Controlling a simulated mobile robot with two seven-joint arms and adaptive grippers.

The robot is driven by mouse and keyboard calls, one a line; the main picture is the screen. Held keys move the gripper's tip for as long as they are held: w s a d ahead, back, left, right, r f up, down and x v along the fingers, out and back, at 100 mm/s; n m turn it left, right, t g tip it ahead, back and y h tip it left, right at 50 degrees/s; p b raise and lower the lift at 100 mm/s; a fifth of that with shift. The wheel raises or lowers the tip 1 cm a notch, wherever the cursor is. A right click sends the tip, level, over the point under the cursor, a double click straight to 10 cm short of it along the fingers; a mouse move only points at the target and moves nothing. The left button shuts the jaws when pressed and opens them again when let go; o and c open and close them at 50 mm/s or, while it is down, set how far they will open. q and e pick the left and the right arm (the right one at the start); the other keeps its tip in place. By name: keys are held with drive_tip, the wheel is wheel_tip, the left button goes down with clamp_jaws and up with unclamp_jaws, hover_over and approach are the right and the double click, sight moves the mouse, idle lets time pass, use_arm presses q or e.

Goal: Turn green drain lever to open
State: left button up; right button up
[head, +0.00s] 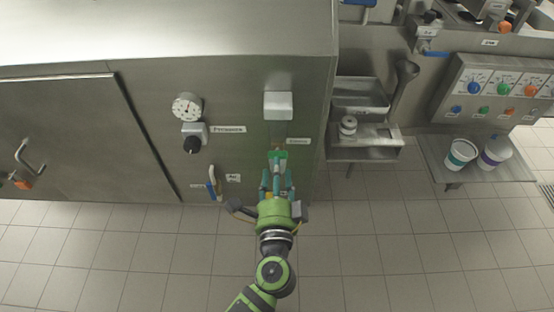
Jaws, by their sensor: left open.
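The green drain lever (278,155) is on the front of the large steel machine, below a pale box-shaped fitting and beside a small label. My left gripper (277,170) reaches up to it from below, with its teal fingers open. The fingers are at the lever's lower end, one on each side of it. I cannot tell whether they touch it. The lower part of the lever is partly hidden by the gripper. My right gripper is not in view.
Left of the lever are a pressure gauge (187,106), a black knob (192,145) and a blue-handled lever (212,187). The tiled floor (400,240) is clear.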

sight(278, 155)
use_arm(q)
drive_tip(key=w, duration=0.4)
drive_tip(key=shift+w+d, duration=0.1)
drive_tip(key=shift+w, duration=0.1)
clamp_jaws()
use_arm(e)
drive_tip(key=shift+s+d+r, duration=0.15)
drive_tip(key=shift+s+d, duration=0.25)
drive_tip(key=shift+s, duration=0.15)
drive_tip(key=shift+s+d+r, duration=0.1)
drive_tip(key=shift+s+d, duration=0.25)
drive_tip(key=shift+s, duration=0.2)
